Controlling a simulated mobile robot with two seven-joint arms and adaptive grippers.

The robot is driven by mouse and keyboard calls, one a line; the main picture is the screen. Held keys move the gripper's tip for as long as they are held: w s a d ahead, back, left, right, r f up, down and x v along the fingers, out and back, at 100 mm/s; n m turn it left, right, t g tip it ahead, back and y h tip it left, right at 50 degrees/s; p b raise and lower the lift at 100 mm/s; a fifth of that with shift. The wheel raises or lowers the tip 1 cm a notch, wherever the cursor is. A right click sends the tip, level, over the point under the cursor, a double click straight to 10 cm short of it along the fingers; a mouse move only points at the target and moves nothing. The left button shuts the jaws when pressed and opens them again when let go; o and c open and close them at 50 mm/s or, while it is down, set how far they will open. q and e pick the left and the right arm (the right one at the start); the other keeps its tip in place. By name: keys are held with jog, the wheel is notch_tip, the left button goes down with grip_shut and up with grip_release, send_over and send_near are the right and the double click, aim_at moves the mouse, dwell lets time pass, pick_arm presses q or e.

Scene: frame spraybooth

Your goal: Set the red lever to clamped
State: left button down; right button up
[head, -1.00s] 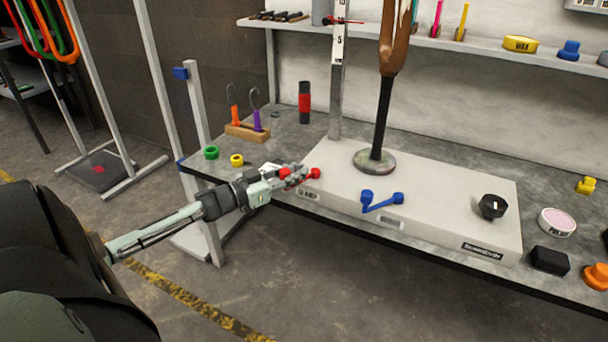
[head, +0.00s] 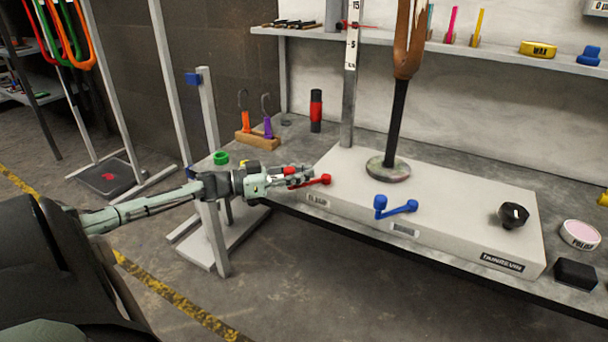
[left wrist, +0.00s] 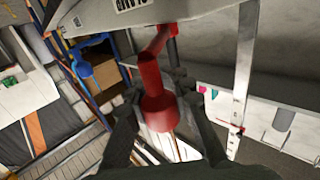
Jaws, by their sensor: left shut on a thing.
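The red lever (head: 326,180) is at the left front corner of the pale box on the bench, above a small label that is hard to read. My left gripper (head: 293,177) comes in from the left and is shut on the lever's free end. In the left wrist view, the lever's red knob (left wrist: 158,112) sits between the two fingers, and its arm runs up to the box edge. The fingers partly cover the lever in the head view. My right gripper is out of view.
The pale box (head: 455,215) also carries a blue lever (head: 397,206), a black knob (head: 513,215) and a dark post on a round base (head: 387,168). A wooden hook holder (head: 257,141) and a green ring (head: 220,158) stand behind my left gripper. Open floor lies in front.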

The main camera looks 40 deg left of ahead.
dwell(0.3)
pick_arm(q)
jog(key=c, duration=1.3)
grip_release()
jog(key=shift+w, duration=0.15)
jog(key=v, duration=1.2)
